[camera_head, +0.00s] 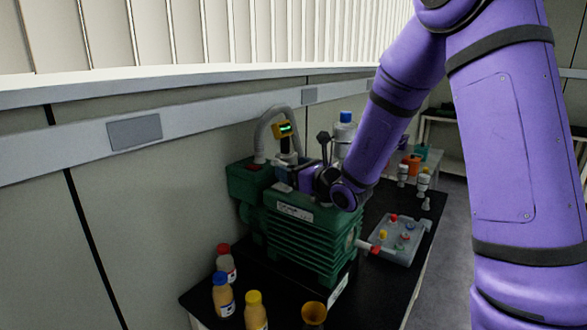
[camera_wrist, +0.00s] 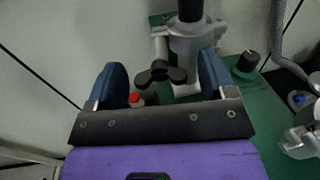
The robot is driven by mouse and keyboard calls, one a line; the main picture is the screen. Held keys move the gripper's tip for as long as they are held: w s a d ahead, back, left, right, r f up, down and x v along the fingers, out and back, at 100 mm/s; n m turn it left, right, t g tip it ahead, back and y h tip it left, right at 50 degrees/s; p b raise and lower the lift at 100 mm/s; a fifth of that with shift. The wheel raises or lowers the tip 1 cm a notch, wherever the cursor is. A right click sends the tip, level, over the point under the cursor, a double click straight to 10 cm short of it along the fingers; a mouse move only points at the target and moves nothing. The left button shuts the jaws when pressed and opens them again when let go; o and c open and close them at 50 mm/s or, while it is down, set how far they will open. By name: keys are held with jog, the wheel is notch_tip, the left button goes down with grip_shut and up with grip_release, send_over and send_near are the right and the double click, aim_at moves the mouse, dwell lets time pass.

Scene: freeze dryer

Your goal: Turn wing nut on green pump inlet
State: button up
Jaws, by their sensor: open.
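The green pump (camera_head: 300,235) stands on a black bench, with a grey inlet fitting on its top. In the wrist view the grey inlet fitting (camera_wrist: 188,50) rises from the green housing, with a black tube above it. A dark wing nut (camera_wrist: 162,74) sticks out of its clamp toward the camera. My gripper (camera_wrist: 162,82) is open, its two blue fingers apart on either side of the wing nut, with no clear contact. In the head view my purple arm reaches over the pump, and the wing nut is not distinguishable there.
Bottles with red, blue and yellow caps (camera_head: 224,290) stand left of the pump. A grey tray (camera_head: 405,240) with small coloured items lies to its right. The wall is close behind.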

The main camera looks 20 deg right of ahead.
jog(key=c, duration=0.9)
jog(key=shift+n, duration=1.4)
jog(key=shift+c, duration=0.2)
jog(key=o, duration=0.9)
jog(key=shift+o, duration=0.2)
